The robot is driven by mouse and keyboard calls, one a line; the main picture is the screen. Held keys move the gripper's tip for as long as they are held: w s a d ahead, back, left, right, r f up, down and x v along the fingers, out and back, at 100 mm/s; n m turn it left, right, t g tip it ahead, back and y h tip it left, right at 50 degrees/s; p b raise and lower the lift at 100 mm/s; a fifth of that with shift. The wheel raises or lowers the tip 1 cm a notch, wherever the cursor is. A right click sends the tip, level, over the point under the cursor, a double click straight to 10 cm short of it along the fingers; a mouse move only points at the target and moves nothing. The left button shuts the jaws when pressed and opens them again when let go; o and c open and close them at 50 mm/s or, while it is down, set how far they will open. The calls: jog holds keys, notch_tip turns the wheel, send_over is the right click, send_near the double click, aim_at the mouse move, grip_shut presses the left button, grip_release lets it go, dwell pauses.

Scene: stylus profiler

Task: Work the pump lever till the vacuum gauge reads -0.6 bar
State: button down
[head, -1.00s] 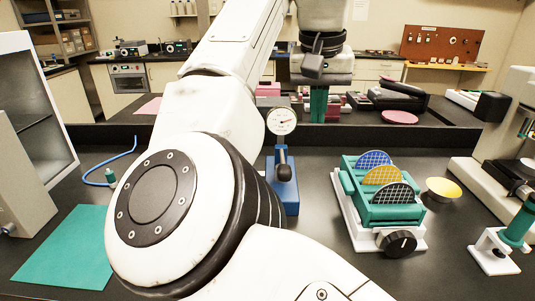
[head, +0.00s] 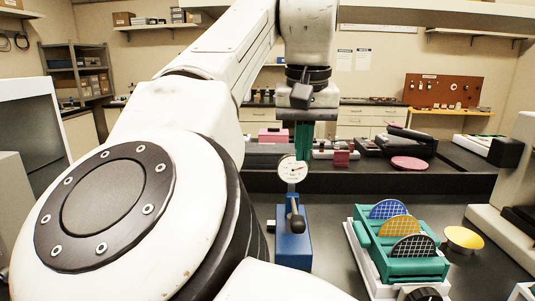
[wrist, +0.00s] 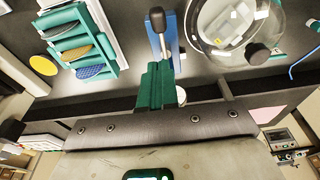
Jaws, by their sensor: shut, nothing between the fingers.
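The pump is a blue block (head: 293,248) on the dark bench in the head view. Its round white gauge (head: 291,169) stands on top; the dial is too small to read. The lever ends in a black knob (head: 297,223) at the pump's front; the wrist view also shows this knob (wrist: 157,17) and a pale rod. My gripper (head: 303,157) has green fingers, shut and empty. In the head view it shows just above and behind the gauge, apart from the knob. In the wrist view the fingers (wrist: 157,72) overlap the pump and hide most of the gauge.
A green rack (head: 405,262) with several patterned discs stands right of the pump, with a yellow dish (head: 464,238) beyond it. A clear domed jar (wrist: 270,38) is near the pump in the wrist view. A raised dark ledge (head: 365,183) runs behind.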

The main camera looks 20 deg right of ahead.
send_over(298, 216)
jog(key=f, duration=1)
jog(key=shift+s+a+f, duration=0.1)
jog(key=shift+s+f, duration=0.1)
jog(key=shift+s, duration=0.1)
jog(key=shift+s+f, duration=0.15)
jog(key=shift+f, duration=0.45)
